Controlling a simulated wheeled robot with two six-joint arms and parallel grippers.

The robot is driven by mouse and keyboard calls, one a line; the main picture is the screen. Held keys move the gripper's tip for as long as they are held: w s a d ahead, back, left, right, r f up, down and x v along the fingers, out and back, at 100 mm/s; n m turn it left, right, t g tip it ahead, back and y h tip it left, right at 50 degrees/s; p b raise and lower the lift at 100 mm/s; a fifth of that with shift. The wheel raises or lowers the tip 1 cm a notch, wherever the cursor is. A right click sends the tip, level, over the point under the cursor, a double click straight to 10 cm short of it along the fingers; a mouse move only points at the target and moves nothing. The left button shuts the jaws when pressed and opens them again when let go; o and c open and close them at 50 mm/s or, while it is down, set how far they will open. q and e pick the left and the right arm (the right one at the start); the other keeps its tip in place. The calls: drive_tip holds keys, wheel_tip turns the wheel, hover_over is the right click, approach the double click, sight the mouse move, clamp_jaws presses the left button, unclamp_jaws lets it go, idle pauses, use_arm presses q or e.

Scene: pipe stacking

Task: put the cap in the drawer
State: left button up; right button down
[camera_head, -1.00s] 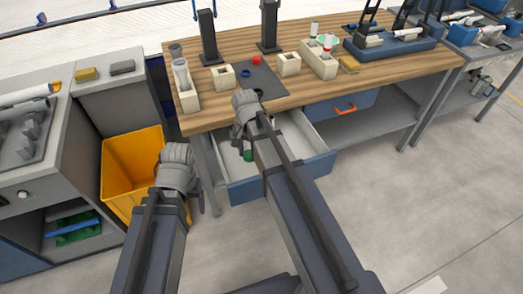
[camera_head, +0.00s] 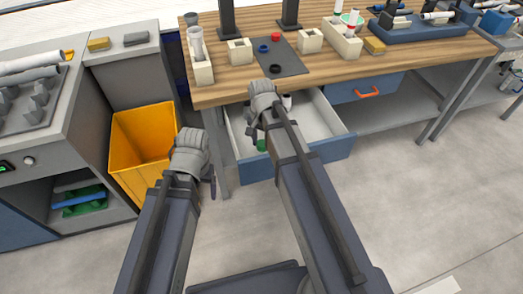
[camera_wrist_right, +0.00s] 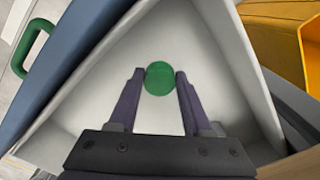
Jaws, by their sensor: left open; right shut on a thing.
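The green cap (camera_wrist_right: 159,78) is a round disc between the two fingertips of my right gripper (camera_wrist_right: 159,84), which is shut on it. Behind it is the white floor of the open drawer (camera_wrist_right: 90,105); how high the cap is above that floor cannot be told. In the head view the green cap (camera_head: 261,145) shows just inside the front of the pulled-out drawer (camera_head: 335,149), beside my right arm. My left gripper (camera_head: 207,180) is open and empty, left of the drawer, near the yellow bin; its fingers are mostly hidden.
The drawer has a green handle (camera_wrist_right: 38,45) on its blue front. A closed blue drawer (camera_head: 350,88) with an orange handle is to its right. The wooden tabletop (camera_head: 215,93) above holds blocks and rings. A yellow bin (camera_head: 130,120) stands left.

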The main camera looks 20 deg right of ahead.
sight(261, 144)
wheel_tip(261, 144, down, 4)
drive_tip(key=b, duration=0.3)
drive_tip(key=shift+r, duration=0.3)
drive_tip(key=shift+c, duration=1.7)
unclamp_jaws()
drive_tip(key=shift+f, duration=0.2)
drive_tip(key=shift+r, duration=0.1)
wheel_tip(261, 144, up, 12)
drive_tip(key=p, duration=1.2)
drive_tip(key=shift+r, duration=0.15)
drive_tip(key=s+a+n, duration=0.2)
drive_tip(key=s, duration=0.1)
drive_tip(key=s+a+n, duration=0.2)
drive_tip(key=s, duration=0.1)
drive_tip(key=s+a+n, duration=0.2)
drive_tip(key=a+n, duration=0.1)
drive_tip(key=shift+s+h, duration=0.4)
drive_tip(key=s+a+n, duration=0.3)
drive_tip(key=s+n, duration=0.2)
